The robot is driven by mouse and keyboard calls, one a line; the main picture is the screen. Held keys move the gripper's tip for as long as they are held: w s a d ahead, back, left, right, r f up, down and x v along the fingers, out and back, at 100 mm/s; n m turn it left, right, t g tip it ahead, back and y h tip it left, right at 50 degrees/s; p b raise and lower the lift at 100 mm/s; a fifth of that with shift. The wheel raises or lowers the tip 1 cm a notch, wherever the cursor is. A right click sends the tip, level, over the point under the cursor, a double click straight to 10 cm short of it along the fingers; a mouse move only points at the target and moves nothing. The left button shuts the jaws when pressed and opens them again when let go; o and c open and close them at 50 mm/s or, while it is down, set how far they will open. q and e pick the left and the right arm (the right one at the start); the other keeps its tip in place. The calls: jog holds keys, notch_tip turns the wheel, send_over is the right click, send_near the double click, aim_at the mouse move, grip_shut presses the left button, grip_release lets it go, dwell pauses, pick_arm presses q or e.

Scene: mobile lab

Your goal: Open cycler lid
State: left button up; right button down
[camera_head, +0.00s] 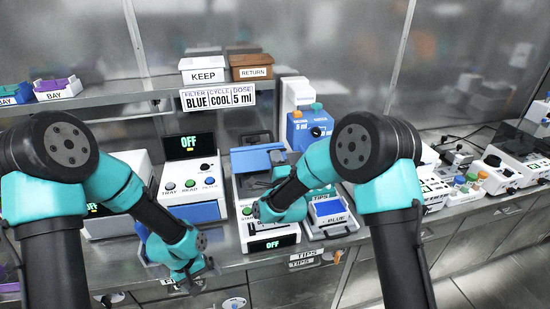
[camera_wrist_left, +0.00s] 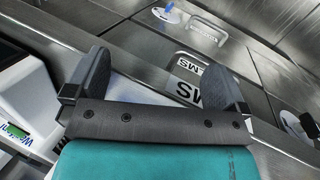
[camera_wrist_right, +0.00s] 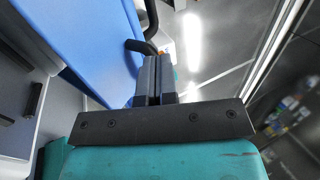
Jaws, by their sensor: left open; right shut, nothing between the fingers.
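The cycler is the white machine with a blue lid (camera_head: 258,158) in the middle of the bench, its front display (camera_head: 270,243) reading OFF. My right arm covers part of it, and I cannot tell the lid's angle. In the right wrist view the blue lid (camera_wrist_right: 85,45) fills the upper left, with a dark handle (camera_wrist_right: 146,28) just beyond the fingertips. My right gripper (camera_wrist_right: 154,60) is shut and empty beside the lid; contact is unclear. My left gripper (camera_wrist_left: 155,85) is open and empty, low near the bench's front edge.
A shelf above holds KEEP (camera_head: 203,76) and RETURN (camera_head: 253,72) boxes. More instruments fill the right bench.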

pick_arm(q)
jog(key=s+f+g, duration=0.1)
jog(key=s+f, duration=0.2)
jog(key=s+d+f+g, duration=0.1)
jog(key=s+f, duration=0.2)
jog(key=s+d+f+m, duration=0.1)
jog(key=s+f, duration=0.2)
jog(key=shift+d+f+g, duration=0.15)
jog(key=shift+d+g, duration=0.05)
jog(key=shift+g, duration=0.2)
jog(key=shift+s+a+f+m+t, duration=0.1)
jog(key=shift+a+f+m+t, duration=0.2)
jog(key=shift+f+t, duration=0.35)
jog(key=shift+s+a+f+t, duration=0.1)
jog(key=shift+a+t, duration=0.2)
jog(key=shift+t, duration=0.05)
jog(key=shift+c, duration=0.7)
jog(key=shift+a+f+m+t, duration=0.15)
jog(key=shift+a+t, duration=0.2)
jog(key=shift+a, duration=0.15)
jog(key=shift+a+f+m+t, duration=0.15)
jog(key=shift+a+t, duration=0.2)
jog(key=shift+a, duration=0.15)
jog(key=c, duration=0.6)
jog(key=shift+w, duration=0.25)
